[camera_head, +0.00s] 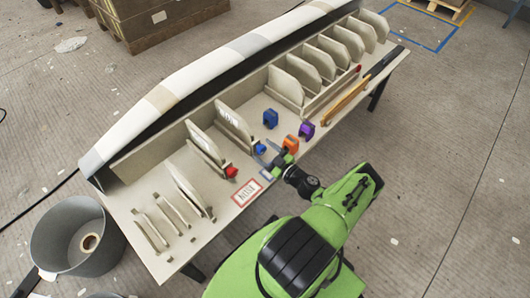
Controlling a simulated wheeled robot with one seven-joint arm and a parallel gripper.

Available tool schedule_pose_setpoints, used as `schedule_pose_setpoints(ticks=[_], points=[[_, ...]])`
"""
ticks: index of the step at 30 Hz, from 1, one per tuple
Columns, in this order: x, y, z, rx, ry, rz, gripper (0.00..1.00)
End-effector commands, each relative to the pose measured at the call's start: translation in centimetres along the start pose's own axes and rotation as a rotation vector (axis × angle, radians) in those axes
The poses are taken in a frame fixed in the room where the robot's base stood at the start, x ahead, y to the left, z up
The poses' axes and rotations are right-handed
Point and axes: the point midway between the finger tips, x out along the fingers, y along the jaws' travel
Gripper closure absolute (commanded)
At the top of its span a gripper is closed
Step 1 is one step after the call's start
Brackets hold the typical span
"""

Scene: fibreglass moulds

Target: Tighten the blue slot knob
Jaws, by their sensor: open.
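A small blue knob (260,149) sits at the front end of an upright rib panel (234,126) on the mould table. I take it for the blue slot knob. My gripper (268,160) is over the table's front part, close beside this knob on its lower right. Its fingers are apart and nothing shows between them. I cannot tell whether a finger touches the knob. A small red knob (231,172) sits at the front end of the neighbouring rib panel (204,143) to the left.
A blue block (270,119), an orange block (290,143) and a purple block (307,130) stand near my gripper. A red-framed label (246,192) lies at the front edge. Several upright panels (325,60) fill the right part. A grey bucket (72,238) stands lower left.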

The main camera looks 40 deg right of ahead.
Motion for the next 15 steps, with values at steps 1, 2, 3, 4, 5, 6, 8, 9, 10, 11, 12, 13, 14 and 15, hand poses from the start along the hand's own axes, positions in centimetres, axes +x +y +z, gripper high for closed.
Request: schedule_pose_setpoints(ticks=[1,2,3,4,5,6,8,9,10,11,12,13,14,15], points=[[-0.02,0.02,-0.01,0.000,0.000,0.000,0.34],[-0.02,0.02,-0.01,0.000,0.000,0.000,0.39],[-0.03,0.02,-0.01,0.000,0.000,0.000,0.45],[-0.03,0.02,-0.01,0.000,0.000,0.000,0.49],[-0.04,0.02,-0.01,0.000,0.000,0.000,0.54],[-0.04,0.02,-0.01,0.000,0.000,0.000,0.60],[-0.04,0.02,-0.01,0.000,0.000,0.000,0.69],[-0.05,0.01,-0.01,0.000,0.001,0.000,0.75],[-0.05,0.01,-0.01,0.000,0.001,0.000,0.80],[-0.05,0.01,-0.01,0.000,0.001,0.000,0.84],[-0.05,0.01,-0.01,0.000,0.001,0.000,0.87],[-0.05,0.01,-0.01,0.000,0.001,0.000,0.87],[-0.05,0.01,-0.01,0.001,0.001,0.000,0.87],[-0.06,0.01,-0.01,0.004,0.001,0.000,0.87]])
